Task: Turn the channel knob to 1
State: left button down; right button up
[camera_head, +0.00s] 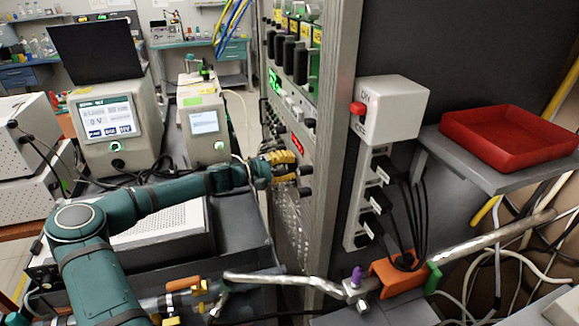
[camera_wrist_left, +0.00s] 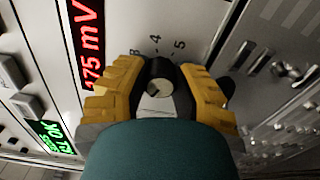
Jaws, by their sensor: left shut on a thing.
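My left gripper (camera_head: 283,166) reaches from the left to the instrument rack's front panel in the head view. In the left wrist view, its yellow fingers (camera_wrist_left: 160,88) are closed on both sides of a dark round knob (camera_wrist_left: 160,72) with a pale grey face. The panel numbers 4 and 5 show beside the knob; another number is partly covered by a finger. The knob's lower side is hidden by the gripper, and I cannot tell its setting. In the head view the gripper hides the held knob. My right gripper is not in view.
A red display (camera_wrist_left: 88,35) reading mV and a green display (camera_wrist_left: 52,137) are beside the knob. Another dark knob (camera_wrist_left: 227,86) sits close to the right finger. A white box with a red button (camera_head: 357,108) and a red tray (camera_head: 510,136) stand right of the rack.

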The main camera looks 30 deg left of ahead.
pick_arm(q)
jog(key=c, duration=0.7)
grip_release()
jog(key=v, duration=1.2)
jog(key=shift+f, duration=0.1)
